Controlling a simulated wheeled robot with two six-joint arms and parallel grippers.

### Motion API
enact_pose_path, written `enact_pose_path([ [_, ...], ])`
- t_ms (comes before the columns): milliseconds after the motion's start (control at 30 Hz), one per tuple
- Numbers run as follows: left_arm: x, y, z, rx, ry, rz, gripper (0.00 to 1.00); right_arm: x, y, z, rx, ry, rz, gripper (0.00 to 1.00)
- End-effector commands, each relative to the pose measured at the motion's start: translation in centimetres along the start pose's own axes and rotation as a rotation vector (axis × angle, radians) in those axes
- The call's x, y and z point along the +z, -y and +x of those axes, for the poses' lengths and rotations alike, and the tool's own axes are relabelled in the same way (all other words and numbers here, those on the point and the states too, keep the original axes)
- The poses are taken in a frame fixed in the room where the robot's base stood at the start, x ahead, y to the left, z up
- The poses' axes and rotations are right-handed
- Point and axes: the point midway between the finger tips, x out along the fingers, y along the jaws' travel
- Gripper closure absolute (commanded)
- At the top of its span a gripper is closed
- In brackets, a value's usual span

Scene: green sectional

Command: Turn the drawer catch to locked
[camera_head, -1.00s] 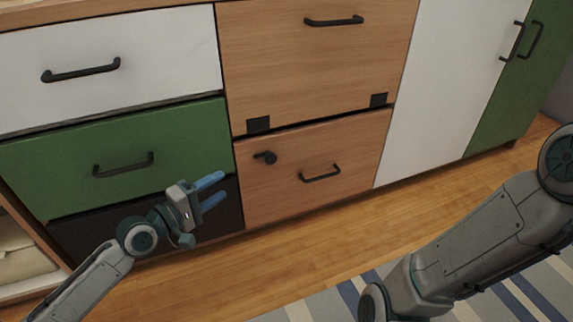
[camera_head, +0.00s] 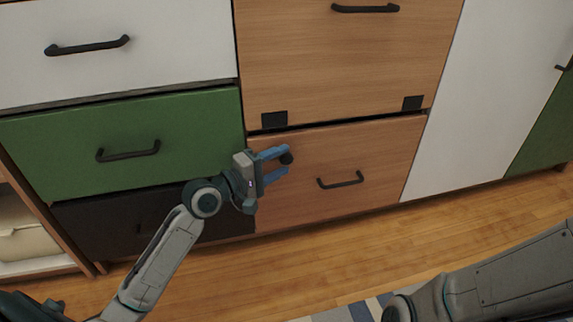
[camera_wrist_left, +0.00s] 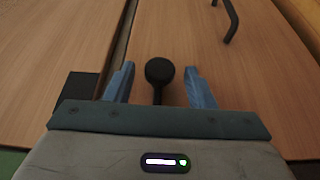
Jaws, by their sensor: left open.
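The black drawer catch (camera_wrist_left: 159,72) is on the lower wooden drawer front (camera_head: 375,145). In the left wrist view its round knob and narrow lever lie between the two blue fingers of my left gripper (camera_wrist_left: 160,85), with a gap on each side. The lever extends back toward the palm. In the head view the catch (camera_head: 287,158) shows only as a dark knob by the fingertips of my left gripper (camera_head: 281,163), which hides the rest. My left gripper is open. My right gripper is out of view; only my right arm shows at lower right.
The drawer's black handle (camera_head: 340,181) is right of the catch. A black hinge plate (camera_head: 274,120) sits above it. A green drawer (camera_head: 120,145) and dark drawer are to the left, a white door (camera_head: 470,110) to the right. Wooden floor (camera_head: 330,255) lies clear in front.

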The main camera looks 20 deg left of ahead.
Motion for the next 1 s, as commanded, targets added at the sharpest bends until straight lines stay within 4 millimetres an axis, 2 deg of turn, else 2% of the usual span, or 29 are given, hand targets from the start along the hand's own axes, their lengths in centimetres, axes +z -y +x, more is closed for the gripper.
enact_pose_path([
  [33,0.0,0.3,0.7,0.004,-0.001,-0.001,0.5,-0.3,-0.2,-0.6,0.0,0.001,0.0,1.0],
  [200,0.0,0.1,2.1,0.002,-0.001,0.001,0.5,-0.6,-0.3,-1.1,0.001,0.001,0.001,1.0],
  [567,0.0,0.0,2.5,-0.001,0.0,0.001,0.5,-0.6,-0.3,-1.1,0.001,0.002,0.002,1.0],
  [600,0.0,0.0,2.5,-0.001,0.0,0.001,0.52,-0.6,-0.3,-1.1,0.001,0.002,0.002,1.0],
  [800,0.0,0.0,2.5,-0.001,0.0,0.001,0.91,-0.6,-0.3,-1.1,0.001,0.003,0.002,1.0],
  [1000,0.0,-0.1,2.5,-0.005,0.0,0.002,0.92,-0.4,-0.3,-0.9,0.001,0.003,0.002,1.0],
])
